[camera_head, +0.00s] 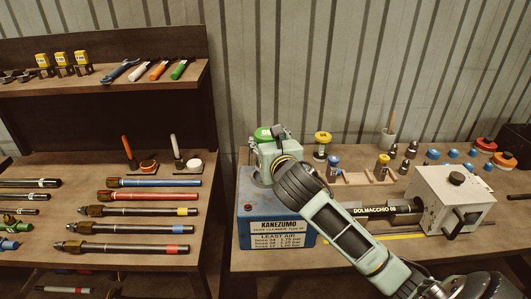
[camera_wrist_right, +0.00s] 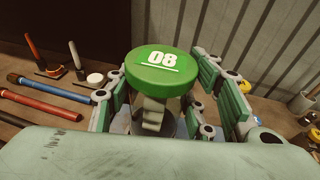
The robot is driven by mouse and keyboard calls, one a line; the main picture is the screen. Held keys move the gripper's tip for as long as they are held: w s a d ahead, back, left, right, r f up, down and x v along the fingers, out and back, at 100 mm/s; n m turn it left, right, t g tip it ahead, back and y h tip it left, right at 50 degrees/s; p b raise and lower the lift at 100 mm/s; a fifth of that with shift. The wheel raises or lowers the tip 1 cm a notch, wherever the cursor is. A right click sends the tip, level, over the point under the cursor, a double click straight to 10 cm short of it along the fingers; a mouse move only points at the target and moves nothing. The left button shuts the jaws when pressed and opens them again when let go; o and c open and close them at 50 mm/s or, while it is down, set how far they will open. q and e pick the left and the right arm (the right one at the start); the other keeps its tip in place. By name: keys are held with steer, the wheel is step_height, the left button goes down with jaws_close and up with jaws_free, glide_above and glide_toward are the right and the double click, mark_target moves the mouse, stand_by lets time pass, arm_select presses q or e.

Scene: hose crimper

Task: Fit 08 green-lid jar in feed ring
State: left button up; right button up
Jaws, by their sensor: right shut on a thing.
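The 08 green-lid jar (camera_head: 263,134) is at the blue Kanezumo hose cleaner box (camera_head: 275,223), over its top left part. In the right wrist view its round green lid (camera_wrist_right: 162,72) shows the white number 08. My right gripper (camera_head: 276,152) is shut on the jar, with finger pads on both sides below the lid. The jar's clear body is mostly hidden by the gripper and lid. The feed ring is not clearly visible, so I cannot tell whether the jar sits in it. My left gripper is not in view.
A yellow-lid jar (camera_head: 322,138) stands behind and right of my gripper. The black Dolmacchio 68 cylinder (camera_head: 383,211) and grey crimper box (camera_head: 453,199) lie to the right. Hoses (camera_head: 150,196) fill the left bench (camera_head: 212,168). A corrugated wall (camera_head: 330,60) is behind.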

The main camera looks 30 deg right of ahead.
steer(key=shift+w+a+f, duration=0.15)
steer(key=shift+w, duration=0.05)
step_height(320, 180, down, 4)
steer(key=shift+r, duration=0.25)
steer(key=shift+f, duration=0.2)
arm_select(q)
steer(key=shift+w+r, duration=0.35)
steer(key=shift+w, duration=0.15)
arm_select(e)
steer(key=shift+f, duration=0.15)
steer(key=o, duration=1.3)
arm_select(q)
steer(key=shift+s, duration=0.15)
